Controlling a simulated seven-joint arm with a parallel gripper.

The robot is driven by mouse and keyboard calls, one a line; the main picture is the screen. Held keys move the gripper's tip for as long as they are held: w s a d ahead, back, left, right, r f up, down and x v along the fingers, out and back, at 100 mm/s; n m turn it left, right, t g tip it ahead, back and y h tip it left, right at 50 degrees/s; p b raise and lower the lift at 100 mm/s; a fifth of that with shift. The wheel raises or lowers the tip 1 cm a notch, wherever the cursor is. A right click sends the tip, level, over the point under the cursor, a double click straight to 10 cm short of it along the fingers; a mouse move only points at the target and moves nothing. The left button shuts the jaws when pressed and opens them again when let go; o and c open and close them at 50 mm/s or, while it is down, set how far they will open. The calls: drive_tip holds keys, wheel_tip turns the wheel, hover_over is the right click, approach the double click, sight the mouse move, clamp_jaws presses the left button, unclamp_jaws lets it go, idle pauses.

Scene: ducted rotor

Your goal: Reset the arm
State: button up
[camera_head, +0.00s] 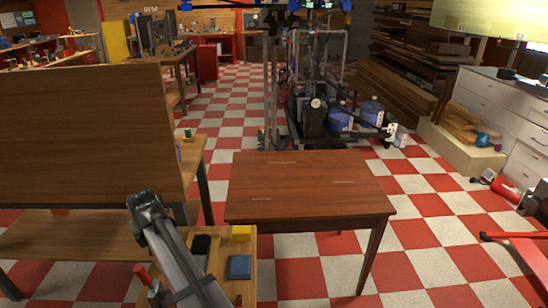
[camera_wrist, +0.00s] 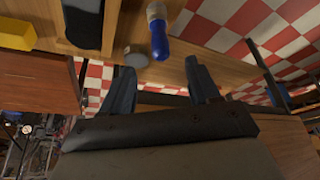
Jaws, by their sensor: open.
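My gripper (camera_wrist: 158,66) shows in the wrist view with its two dark fingers spread apart and nothing between them. Beyond the fingertips are a grey cylinder (camera_wrist: 136,55) and a blue-and-white object (camera_wrist: 158,32) on a wooden surface. I see no contact with either. In the head view my arm rises from the bottom edge at the left of the small wooden bench (camera_head: 222,285); I cannot make out the fingers there.
The bench holds a yellow block (camera_head: 241,233), a blue box (camera_head: 240,266) and a black object (camera_head: 201,244). A brown table (camera_head: 310,188) stands beyond, its top mostly clear with a few thin strips. A tall wooden panel (camera_head: 85,135) stands at the left.

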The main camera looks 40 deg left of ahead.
drive_tip(key=shift+w, duration=0.1)
